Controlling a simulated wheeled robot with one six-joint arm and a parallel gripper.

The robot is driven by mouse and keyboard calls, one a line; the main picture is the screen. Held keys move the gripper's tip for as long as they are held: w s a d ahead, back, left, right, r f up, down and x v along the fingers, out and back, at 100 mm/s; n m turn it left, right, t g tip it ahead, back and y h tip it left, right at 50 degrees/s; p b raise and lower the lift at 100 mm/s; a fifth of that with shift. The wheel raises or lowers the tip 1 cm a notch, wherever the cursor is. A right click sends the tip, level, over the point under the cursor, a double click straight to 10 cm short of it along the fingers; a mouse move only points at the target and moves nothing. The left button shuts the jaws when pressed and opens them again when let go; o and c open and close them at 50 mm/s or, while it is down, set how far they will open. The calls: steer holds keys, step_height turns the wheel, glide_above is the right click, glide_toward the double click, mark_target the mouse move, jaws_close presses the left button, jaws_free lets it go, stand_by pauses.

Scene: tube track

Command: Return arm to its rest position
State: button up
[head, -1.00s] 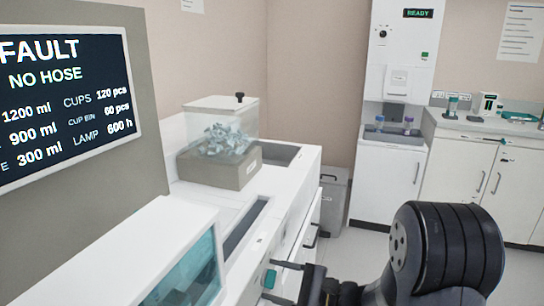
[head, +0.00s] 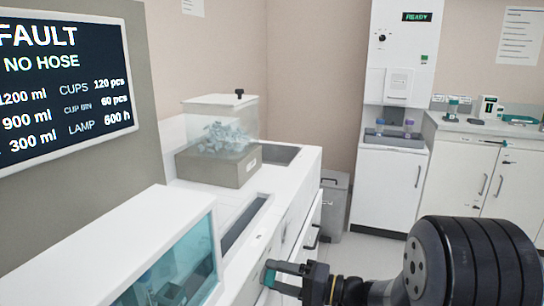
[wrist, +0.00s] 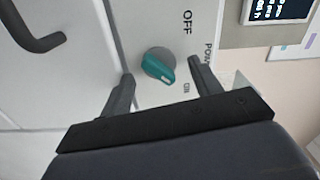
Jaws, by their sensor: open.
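My gripper (head: 270,275) is open at the front face of the white machine in the head view. A teal rotary knob (wrist: 158,66) on that face lies between its two fingers in the wrist view. I see a gap on both sides of the knob, so the fingers do not grip it. OFF and ON are printed beside it, and its teal bar slants toward the ON side. The knob also shows in the head view (head: 268,277), partly hidden by the fingers. My dark arm fills the lower right of the head view.
A dark handle (wrist: 35,32) is close to my gripper in the wrist view. The screen (head: 62,90) reads FAULT, NO HOSE. A clear-lidded bin (head: 220,140) stands on the counter. A white READY unit (head: 395,110) is at the back. Floor (head: 370,255) is open beyond the arm.

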steer(key=shift+r+n+p, duration=0.15)
steer(key=shift+n+p, duration=0.55)
steer(key=shift+n, duration=2.6)
steer(key=shift+s+a, duration=0.1)
steer(key=shift+s, duration=0.05)
